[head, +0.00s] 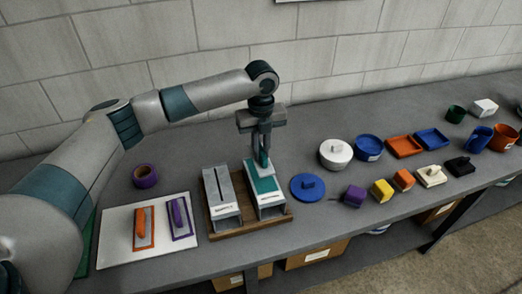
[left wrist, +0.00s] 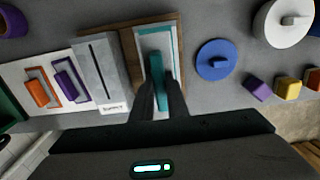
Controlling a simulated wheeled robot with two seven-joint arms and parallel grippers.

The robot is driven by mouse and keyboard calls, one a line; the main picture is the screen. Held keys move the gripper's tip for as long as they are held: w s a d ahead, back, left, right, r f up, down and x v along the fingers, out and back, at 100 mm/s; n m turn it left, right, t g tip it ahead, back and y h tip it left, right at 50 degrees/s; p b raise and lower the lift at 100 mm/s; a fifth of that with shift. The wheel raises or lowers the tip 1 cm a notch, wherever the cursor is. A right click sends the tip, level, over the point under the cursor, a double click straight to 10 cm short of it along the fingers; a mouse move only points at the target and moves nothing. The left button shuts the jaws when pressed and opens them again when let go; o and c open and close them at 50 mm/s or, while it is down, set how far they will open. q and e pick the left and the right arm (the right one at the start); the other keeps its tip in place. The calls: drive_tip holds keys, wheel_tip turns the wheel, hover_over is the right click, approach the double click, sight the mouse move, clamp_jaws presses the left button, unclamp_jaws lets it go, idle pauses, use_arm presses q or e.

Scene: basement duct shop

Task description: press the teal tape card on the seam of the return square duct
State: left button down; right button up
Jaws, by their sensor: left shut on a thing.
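The teal tape card is a pale plate (left wrist: 168,40) with an upright teal grip (left wrist: 157,68). My left gripper (head: 264,156) is shut on this grip, fingers pointing down. The card is over the top of the right-hand square duct (head: 268,200), a pale box with teal on its top. I cannot tell whether the card touches the duct. The card and fingers hide much of the top, and no seam shows clearly there. The left-hand square duct (head: 222,197) has a bare dark seam along its top. My right gripper is out of view.
Both ducts stand on a brown wooden base (head: 240,230). A white board (head: 118,239) with orange and purple cards lies left, a purple roll (head: 145,176) behind it. A blue lidded disc (head: 308,187) is close right; several coloured blocks and trays lie beyond.

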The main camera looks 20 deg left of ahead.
use_arm(q)
drive_tip(key=shift+r+p, duration=0.45)
drive_tip(key=shift+r, duration=0.3)
drive_tip(key=shift+f, duration=0.1)
